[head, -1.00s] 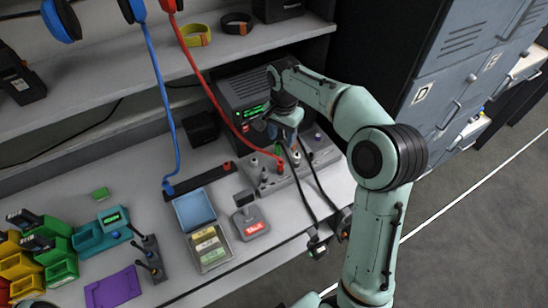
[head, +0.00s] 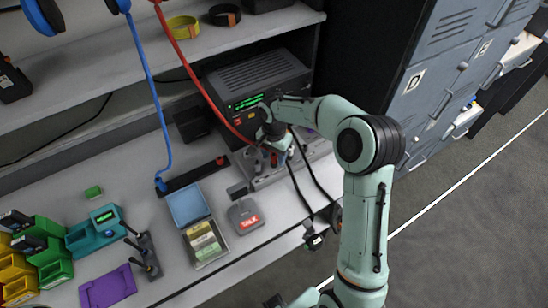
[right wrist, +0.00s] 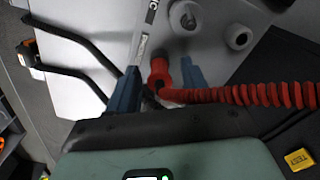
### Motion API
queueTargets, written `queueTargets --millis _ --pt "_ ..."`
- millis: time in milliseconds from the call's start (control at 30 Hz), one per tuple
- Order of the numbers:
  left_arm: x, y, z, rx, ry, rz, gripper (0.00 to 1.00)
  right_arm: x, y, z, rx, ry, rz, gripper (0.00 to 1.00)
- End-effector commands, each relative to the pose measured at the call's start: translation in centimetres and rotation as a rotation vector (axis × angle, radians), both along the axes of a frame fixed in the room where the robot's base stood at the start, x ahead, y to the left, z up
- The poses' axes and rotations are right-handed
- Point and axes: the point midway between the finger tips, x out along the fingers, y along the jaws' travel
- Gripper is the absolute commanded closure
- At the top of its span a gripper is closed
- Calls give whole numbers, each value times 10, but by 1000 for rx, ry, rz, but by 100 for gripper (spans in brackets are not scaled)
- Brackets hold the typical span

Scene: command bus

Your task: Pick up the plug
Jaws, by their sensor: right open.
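A red plug (right wrist: 159,72) on a coiled red cord (right wrist: 245,95) stands out from the grey socket panel in the right wrist view. The cord leads off to the right. My right gripper (right wrist: 158,82) is open, with its two blue fingers on either side of the plug and gaps visible. In the head view my right gripper (head: 275,147) is low over the socket panel (head: 268,182) and partly hides the plug there. My left gripper is not visible.
A black radio unit (head: 255,85) stands right behind the panel. Two black cables (head: 298,180) hang over the bench front. A grey TALK box (head: 245,216), a blue-lidded case (head: 188,203) and a purple plate (head: 108,287) lie to the left. Grey lockers (head: 440,80) stand to the right.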

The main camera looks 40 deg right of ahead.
Motion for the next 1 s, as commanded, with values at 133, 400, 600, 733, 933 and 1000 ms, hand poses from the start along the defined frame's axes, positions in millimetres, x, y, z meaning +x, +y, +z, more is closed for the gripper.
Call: queueTargets --millis 133,400,600,733,933,1000 --pt "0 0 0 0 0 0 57 0 0 0 0 0 0 50" --pt "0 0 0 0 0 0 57 0 0 1 0 0 0 94" --pt "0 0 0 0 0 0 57 0 0 1 0 -1 0 94" --pt "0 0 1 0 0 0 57 1 0 7 0 -2 0 94" --pt "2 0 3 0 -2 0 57 1 0 33 -1 -5 2 94" --pt "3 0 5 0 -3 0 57 2 0 50 -2 -6 0 94"
